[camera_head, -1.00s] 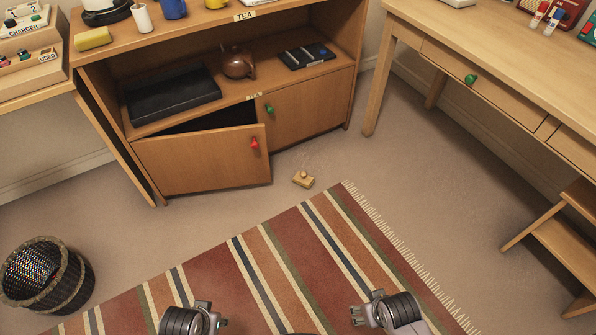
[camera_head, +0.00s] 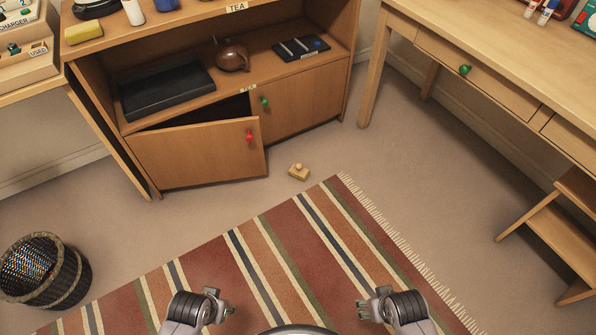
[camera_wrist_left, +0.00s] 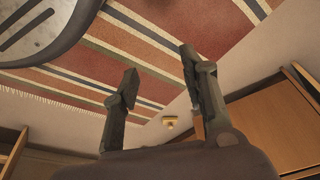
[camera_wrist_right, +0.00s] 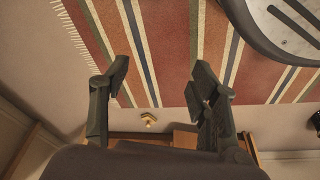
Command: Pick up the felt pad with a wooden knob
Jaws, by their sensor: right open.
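The felt pad with a wooden knob (camera_head: 299,172) is a small tan block with a round knob. It lies on the carpet between the cabinet and the striped rug. It also shows small in the left wrist view (camera_wrist_left: 170,122) and the right wrist view (camera_wrist_right: 149,120), beyond the fingers and apart from them. My left gripper (camera_head: 228,309) is over the rug at the lower left; its fingers (camera_wrist_left: 158,78) stand apart and empty. My right gripper (camera_head: 362,309) is over the rug at the lower right, open and empty (camera_wrist_right: 158,80).
A wooden cabinet (camera_head: 300,98) stands behind the pad; its left door (camera_head: 195,155) with a red knob is ajar. A desk (camera_head: 490,60) and a low wooden step (camera_head: 560,240) are at right. A woven basket (camera_head: 70,275) is at left. The striped rug (camera_head: 275,250) is clear.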

